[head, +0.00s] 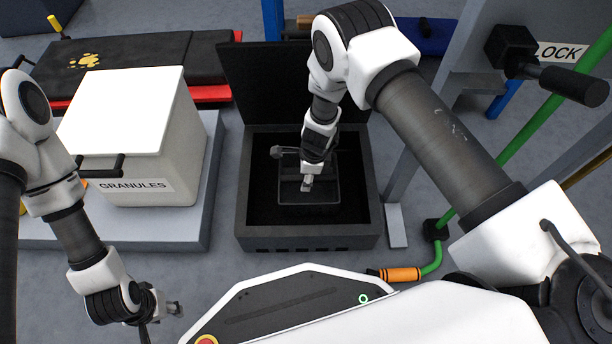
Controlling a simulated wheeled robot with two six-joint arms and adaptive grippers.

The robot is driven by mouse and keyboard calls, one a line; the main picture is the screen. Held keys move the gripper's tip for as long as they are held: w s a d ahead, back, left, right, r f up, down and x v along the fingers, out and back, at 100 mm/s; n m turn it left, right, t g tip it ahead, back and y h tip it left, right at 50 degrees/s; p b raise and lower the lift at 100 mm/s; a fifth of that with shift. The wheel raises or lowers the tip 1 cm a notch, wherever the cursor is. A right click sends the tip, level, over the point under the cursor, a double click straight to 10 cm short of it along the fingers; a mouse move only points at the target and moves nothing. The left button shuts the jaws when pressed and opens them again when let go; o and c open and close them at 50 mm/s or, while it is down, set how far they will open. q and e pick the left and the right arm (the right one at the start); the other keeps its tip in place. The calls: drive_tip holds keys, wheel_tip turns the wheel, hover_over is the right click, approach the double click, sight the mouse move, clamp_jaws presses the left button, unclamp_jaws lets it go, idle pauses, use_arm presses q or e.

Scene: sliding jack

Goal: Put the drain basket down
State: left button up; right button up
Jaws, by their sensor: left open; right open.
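A dark box (306,243) stands open on the floor in the middle, its black lid (250,85) raised at the back. Inside it is a dark rectangular piece (325,195), which looks like the drain basket; its outline is hard to make out against the black inside. My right gripper (306,186) reaches down into the box, open, over or at this piece; I cannot tell whether it touches. My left gripper (174,310) is open and empty, low at the left, apart from the box.
A white bin (165,175) labelled GRANULES stands on a grey platform (195,225) left of the box. A grey frame with a LOCK handle (560,82) and a green hose (520,140) with an orange end (398,274) are at the right.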

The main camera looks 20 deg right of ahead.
wheel_tip(320, 180, up, 11)
drive_tip(key=d+p, duration=0.2)
drive_tip(key=p, duration=0.4)
drive_tip(key=s+d+n+h, duration=0.1)
drive_tip(key=s+d+n, duration=0.2)
drive_tip(key=s+n, duration=0.2)
drive_tip(key=s+d+f+n+h, duration=0.1)
drive_tip(key=s+d+n, duration=0.2)
drive_tip(key=s, duration=0.6)
drive_tip(key=s+d+n+g+h, duration=0.1)
drive_tip(key=s+d+n, duration=0.3)
drive_tip(key=s+n, duration=0.3)
drive_tip(key=shift+s+f, duration=0.35)
drive_tip(key=shift+s, duration=0.05)
drive_tip(key=s+a+r+n+y, duration=0.1)
drive_tip(key=s+a+r+n, duration=0.1)
drive_tip(key=s+n, duration=0.3)
drive_tip(key=shift+s+n, duration=0.15)
drive_tip(key=shift+n, duration=0.25)
